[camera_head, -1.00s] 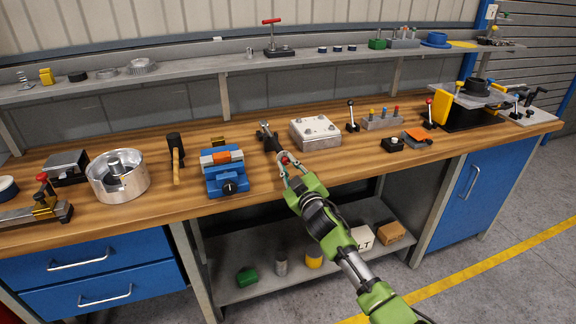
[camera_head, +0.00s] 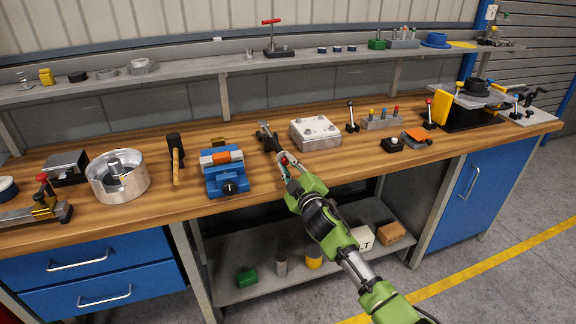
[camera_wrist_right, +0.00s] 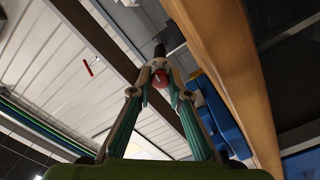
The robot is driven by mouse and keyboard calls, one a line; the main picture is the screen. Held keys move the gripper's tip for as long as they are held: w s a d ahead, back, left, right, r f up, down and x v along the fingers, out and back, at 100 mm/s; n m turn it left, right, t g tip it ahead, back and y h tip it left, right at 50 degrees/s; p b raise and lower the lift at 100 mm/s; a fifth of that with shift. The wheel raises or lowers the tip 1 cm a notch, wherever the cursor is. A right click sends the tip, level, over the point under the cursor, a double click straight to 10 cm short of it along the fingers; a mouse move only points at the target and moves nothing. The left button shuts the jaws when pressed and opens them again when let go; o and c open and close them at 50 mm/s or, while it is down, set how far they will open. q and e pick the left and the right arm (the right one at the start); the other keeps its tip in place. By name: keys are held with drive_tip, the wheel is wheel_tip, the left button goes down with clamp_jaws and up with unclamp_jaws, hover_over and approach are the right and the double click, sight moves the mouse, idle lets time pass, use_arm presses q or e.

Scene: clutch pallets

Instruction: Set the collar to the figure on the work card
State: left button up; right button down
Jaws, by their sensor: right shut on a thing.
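A dark wrench-like tool (camera_head: 269,140) lies on the wooden bench with its pale head toward the back. Its near end is red and sits between the fingers of my right gripper (camera_head: 285,160) at the bench's front edge. In the right wrist view the fingers of the right gripper (camera_wrist_right: 160,78) close on this red round end (camera_wrist_right: 160,77), and a dark part of the tool (camera_wrist_right: 160,51) shows beyond it. I cannot make out a collar scale or any figure. No readable work card shows. My left gripper is out of view.
A blue vise (camera_head: 226,182) stands left of the tool and a bolted metal block (camera_head: 315,133) right of it. A mallet (camera_head: 175,155) and a round metal housing (camera_head: 118,180) are further left. A small lever stand (camera_head: 352,124) is behind right. Bare bench lies right of my gripper.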

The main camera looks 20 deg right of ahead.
drive_tip(key=c, duration=1.9)
unclamp_jaws()
drive_tip(key=shift+s, duration=0.1)
drive_tip(key=s, duration=1.2)
drive_tip(key=shift+d, duration=0.2)
drive_tip(key=shift+w, duration=0.1)
